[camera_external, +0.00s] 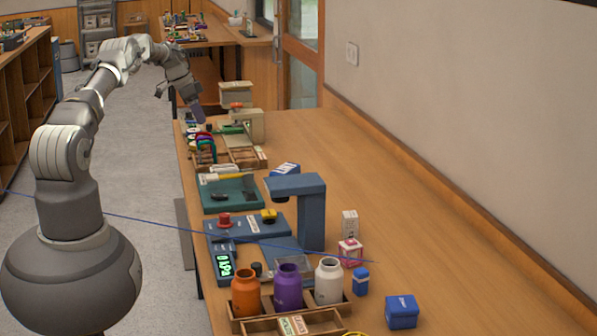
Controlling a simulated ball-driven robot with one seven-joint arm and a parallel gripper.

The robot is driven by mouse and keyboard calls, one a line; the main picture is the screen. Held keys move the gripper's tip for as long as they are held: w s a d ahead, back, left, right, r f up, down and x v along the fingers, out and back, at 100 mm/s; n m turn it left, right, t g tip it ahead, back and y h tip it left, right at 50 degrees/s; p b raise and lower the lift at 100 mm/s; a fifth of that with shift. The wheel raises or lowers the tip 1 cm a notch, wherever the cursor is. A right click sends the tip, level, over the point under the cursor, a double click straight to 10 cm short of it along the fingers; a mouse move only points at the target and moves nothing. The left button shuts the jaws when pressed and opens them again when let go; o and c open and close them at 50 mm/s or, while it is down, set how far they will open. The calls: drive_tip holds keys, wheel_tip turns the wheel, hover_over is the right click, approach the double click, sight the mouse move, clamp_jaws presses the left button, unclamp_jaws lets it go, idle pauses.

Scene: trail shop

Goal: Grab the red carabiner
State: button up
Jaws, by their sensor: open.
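A cluster of small coloured loops, which look like carabiners, hangs or stands near the far left edge of the long wooden table. A red one, apparently the red carabiner (206,138), shows among them, but it is small and I cannot make out its outline clearly. My gripper (189,103) is open above and slightly beyond this cluster, pointing downward. The fingers look empty and apart from the carabiners, though their exact gap is hard to see.
Beige devices (250,124) stand just right of the cluster. A wooden tray (249,158), a green mat (231,194), a blue press-like stand (312,215) and orange, purple and white bottles (288,287) line the table nearer the camera. The right side of the table (400,235) is mostly clear.

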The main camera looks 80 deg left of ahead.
sight(206, 134)
drive_tip(key=f, duration=0.3)
drive_tip(key=shift+s+a+f+b, duration=0.1)
drive_tip(key=shift+a+f+b, duration=0.1)
drive_tip(key=shift+f+b, duration=0.2)
drive_tip(key=b+x, duration=0.2)
drive_tip(key=x, duration=0.3)
drive_tip(key=shift+w+d+f, duration=0.1)
drive_tip(key=shift+w, duration=0.1)
clamp_jaws()
